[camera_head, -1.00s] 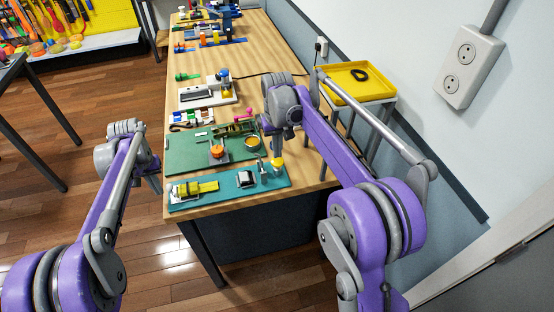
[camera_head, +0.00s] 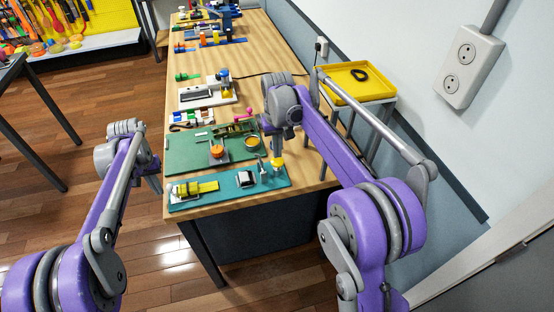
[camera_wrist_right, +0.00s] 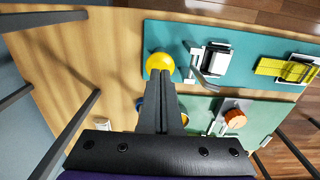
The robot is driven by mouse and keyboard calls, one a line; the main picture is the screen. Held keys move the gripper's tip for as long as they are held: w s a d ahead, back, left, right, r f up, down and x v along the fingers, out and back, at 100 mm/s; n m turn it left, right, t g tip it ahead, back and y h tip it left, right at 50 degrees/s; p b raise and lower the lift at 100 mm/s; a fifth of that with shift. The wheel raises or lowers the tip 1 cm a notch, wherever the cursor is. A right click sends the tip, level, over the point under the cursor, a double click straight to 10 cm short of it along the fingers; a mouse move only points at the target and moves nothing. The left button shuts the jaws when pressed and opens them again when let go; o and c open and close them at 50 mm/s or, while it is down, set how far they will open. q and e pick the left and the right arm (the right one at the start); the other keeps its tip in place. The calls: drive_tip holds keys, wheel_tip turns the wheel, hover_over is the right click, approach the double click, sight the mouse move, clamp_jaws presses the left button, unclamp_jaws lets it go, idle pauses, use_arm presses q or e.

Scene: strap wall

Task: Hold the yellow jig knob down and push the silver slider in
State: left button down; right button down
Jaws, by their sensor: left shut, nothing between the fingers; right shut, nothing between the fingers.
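The yellow jig knob (camera_head: 277,161) stands at the right end of the teal board (camera_head: 212,199) on the bench. It shows as a round yellow ball in the right wrist view (camera_wrist_right: 159,64). My right gripper (camera_wrist_right: 160,78) is shut and empty, its fingertips right at the knob in that view; I cannot tell whether they touch. A grey, silver-looking bar (camera_wrist_right: 203,78), perhaps the silver slider, lies beside the knob, near a black-and-white block (camera_head: 245,179). My left gripper (camera_head: 155,185) is shut and empty, off the bench's left edge, away from the board.
A yellow-and-white fixture (camera_head: 195,188) sits at the teal board's left end. Behind it is a green board (camera_head: 187,151) with an orange knob (camera_head: 217,151). A yellow tray (camera_head: 357,80) stands by the wall.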

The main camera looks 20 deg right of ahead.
sight(277, 160)
drive_tip(key=shift+f, duration=0.2)
idle(0.5)
